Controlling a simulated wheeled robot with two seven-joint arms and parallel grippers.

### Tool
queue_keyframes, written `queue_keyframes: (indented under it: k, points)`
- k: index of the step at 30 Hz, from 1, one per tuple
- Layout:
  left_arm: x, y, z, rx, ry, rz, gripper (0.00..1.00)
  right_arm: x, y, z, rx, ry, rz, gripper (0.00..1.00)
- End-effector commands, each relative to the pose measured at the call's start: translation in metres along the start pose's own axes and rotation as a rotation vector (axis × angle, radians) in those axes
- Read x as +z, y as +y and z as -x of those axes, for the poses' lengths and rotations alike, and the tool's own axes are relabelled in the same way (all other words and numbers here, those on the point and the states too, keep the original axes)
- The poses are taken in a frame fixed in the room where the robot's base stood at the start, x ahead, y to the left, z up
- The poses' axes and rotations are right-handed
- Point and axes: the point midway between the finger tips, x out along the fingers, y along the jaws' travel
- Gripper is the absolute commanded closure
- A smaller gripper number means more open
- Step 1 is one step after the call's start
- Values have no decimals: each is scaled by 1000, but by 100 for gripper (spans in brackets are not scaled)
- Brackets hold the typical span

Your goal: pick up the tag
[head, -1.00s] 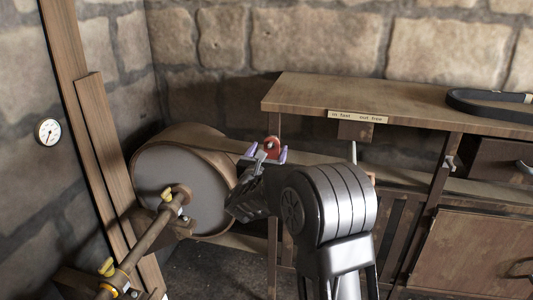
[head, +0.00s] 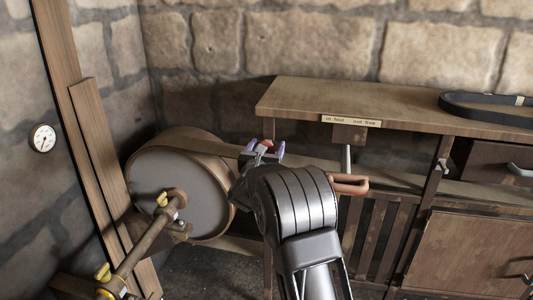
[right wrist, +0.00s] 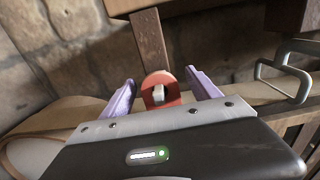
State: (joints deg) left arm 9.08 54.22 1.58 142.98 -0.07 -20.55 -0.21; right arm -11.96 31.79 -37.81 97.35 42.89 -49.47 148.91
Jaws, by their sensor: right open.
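The red tag (right wrist: 148,84) is a rounded plate with a pale grey peg at its middle, in the right wrist view. It sits between the two purple fingers of my right gripper (right wrist: 160,77), which are spread apart with gaps on both sides. In the head view only a small bit of the tag shows between the fingertips of my right gripper (head: 266,149); the rest is hidden by the gripper. I cannot tell how deep the tag is between the fingers. My left gripper is not in view.
A wooden bench (head: 400,100) carries a label plate (head: 351,120) and a black belt (head: 490,108). A copper-coloured handle (head: 349,185) is right of my arm. A large drum (head: 180,190) and a shaft with yellow knobs (head: 150,240) stand left. A gauge (head: 43,138) hangs on the wall.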

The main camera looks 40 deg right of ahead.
Motion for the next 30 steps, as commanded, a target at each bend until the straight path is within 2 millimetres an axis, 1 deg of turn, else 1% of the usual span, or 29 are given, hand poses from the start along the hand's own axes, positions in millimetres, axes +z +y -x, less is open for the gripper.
queue_keyframes:
  k: [1, 3, 6, 24, 30]
  points:
    - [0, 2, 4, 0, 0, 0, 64, 2, 0, -8, 0, -2, 3, 29]
    - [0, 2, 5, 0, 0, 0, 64, 2, 0, -17, -1, -2, 2, 29]
    - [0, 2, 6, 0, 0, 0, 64, 1, 0, -24, 0, -1, 1, 29]
    - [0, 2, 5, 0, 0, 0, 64, 1, 0, -24, 1, 0, -1, 29]
    - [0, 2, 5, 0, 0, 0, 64, 1, 0, -24, 1, 0, -1, 45]
